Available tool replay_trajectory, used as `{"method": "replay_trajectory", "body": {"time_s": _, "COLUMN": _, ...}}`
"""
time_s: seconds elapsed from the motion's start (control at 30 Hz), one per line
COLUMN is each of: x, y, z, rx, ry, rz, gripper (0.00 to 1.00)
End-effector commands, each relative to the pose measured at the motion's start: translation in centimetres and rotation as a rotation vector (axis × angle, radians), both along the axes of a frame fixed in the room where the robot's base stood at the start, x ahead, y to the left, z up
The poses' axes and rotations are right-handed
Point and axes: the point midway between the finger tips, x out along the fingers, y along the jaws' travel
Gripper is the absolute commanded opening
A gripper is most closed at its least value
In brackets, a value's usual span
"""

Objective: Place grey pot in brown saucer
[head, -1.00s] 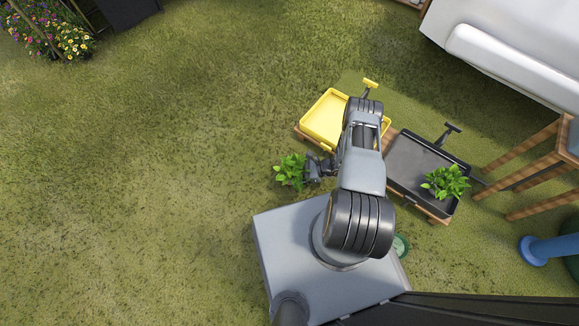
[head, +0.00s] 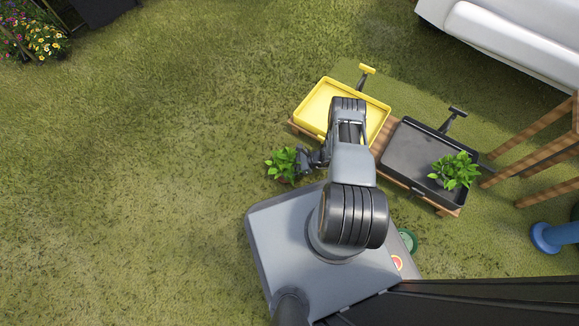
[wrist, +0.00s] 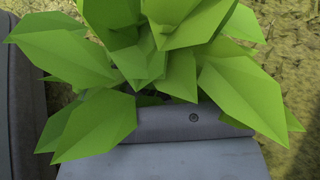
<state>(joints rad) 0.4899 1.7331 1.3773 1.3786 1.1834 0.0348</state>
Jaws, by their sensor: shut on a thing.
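My gripper (head: 302,160) is shut on a potted green leafy plant (head: 283,162), held out over the grass at the left side of my arm in the head view. In the wrist view the plant's broad leaves (wrist: 170,50) fill the upper middle and cover the fingertips. The leaves hide most of the pot, so I cannot tell its colour. I cannot make out a brown saucer in either view.
A yellow tray (head: 315,98) and a black tray (head: 412,150) lie side by side on a wooden stand (head: 447,210). Another leafy plant (head: 455,170) stands in the black tray. Wooden legs (head: 545,150) and a blue object (head: 552,236) are at right. Open grass lies left.

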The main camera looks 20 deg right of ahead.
Motion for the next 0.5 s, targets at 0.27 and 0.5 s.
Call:
{"method": "replay_trajectory", "body": {"time_s": 0.27, "x": 0.05, "y": -0.04, "z": 0.07, "rx": 0.001, "ry": -0.002, "rz": -0.001, "gripper": 0.58}}
{"method": "replay_trajectory", "body": {"time_s": 0.5, "x": 0.06, "y": -0.11, "z": -0.19, "rx": -0.001, "ry": -0.002, "rz": -0.001, "gripper": 1.0}}
